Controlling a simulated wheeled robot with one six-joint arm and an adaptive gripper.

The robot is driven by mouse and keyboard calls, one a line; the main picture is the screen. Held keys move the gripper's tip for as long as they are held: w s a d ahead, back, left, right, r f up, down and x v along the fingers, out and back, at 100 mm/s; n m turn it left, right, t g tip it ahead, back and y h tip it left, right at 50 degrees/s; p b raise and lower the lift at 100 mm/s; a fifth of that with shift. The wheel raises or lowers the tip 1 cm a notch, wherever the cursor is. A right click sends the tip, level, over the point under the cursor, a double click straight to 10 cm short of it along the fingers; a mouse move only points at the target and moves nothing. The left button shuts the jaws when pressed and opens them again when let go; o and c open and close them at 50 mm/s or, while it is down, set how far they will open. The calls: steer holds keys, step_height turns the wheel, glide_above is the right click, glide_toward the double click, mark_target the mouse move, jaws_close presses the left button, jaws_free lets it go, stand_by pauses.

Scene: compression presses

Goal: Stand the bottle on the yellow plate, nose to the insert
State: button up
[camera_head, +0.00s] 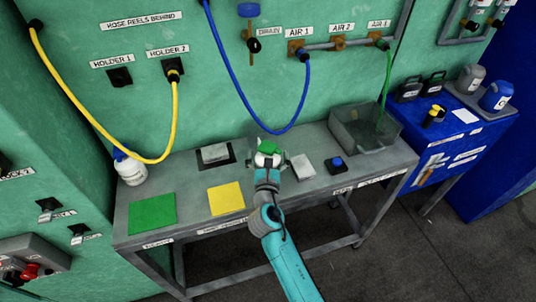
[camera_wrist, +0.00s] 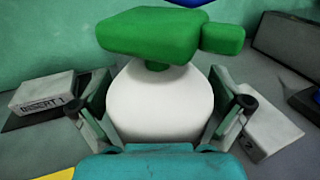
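A white bottle with a green head (camera_head: 268,147) is at my gripper (camera_head: 268,160), above the back half of the bench. In the wrist view its round white body (camera_wrist: 160,105) fills the space between my two fingers, which lie close along both sides. Whether they press on it is not clear, nor whether it stands or hangs. Its green head (camera_wrist: 150,33) has a small block sticking out to the right. The yellow plate (camera_head: 226,198) lies bare at the bench's front, left of my gripper. The insert 1 block (camera_head: 215,153) sits behind the plate; its label shows in the wrist view (camera_wrist: 42,105).
A green plate (camera_head: 152,213) lies left of the yellow one. A second white bottle, blue-capped (camera_head: 130,171), stands at the bench's left end. The insert 2 block (camera_head: 303,167), a blue button (camera_head: 337,163) and a grey basin (camera_head: 365,140) are to the right. Hoses hang behind.

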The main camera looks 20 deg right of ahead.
steer(key=shift+r, duration=0.15)
steer(key=v, duration=1.2)
